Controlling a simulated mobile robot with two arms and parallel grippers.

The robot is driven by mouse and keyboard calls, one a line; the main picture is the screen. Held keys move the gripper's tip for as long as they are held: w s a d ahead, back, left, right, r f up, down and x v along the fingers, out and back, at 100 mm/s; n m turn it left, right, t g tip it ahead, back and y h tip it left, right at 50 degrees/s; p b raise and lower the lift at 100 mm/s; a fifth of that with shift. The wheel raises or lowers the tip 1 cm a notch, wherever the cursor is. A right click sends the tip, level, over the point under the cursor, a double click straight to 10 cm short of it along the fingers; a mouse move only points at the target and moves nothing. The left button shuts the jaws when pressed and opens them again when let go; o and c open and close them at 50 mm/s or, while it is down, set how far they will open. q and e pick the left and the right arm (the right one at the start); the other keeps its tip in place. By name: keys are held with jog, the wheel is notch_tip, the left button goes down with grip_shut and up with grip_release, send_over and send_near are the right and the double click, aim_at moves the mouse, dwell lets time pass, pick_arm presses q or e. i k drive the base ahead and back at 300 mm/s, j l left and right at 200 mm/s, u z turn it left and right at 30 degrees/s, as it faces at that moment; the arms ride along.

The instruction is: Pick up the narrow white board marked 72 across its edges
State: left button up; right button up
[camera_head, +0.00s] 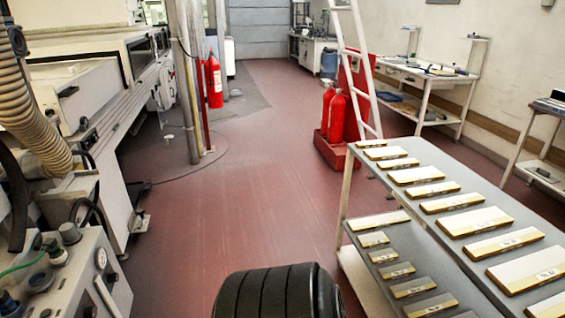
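Several white boards with tan edges lie in rows on a grey two-level table at the right (415,235). Boards on the upper level include a large near one (525,268), a mid one (475,221) and a narrower one (432,189). The lower level holds narrower boards, such as a long one (380,220) and smaller ones (374,239) (397,271). Dark marks show on some front edges but are too small to read, so I cannot tell which board is marked 72. Neither of my grippers is in view.
A black ribbed rounded object (278,292) fills the bottom centre, left of the table. Red extinguishers (334,114) stand in a red base beside a white ladder (356,60) behind the table. Machinery (75,100) lines the left. The red floor (240,195) between is clear.

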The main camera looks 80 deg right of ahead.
aim_at(414, 175)
jog(key=z, duration=4.15)
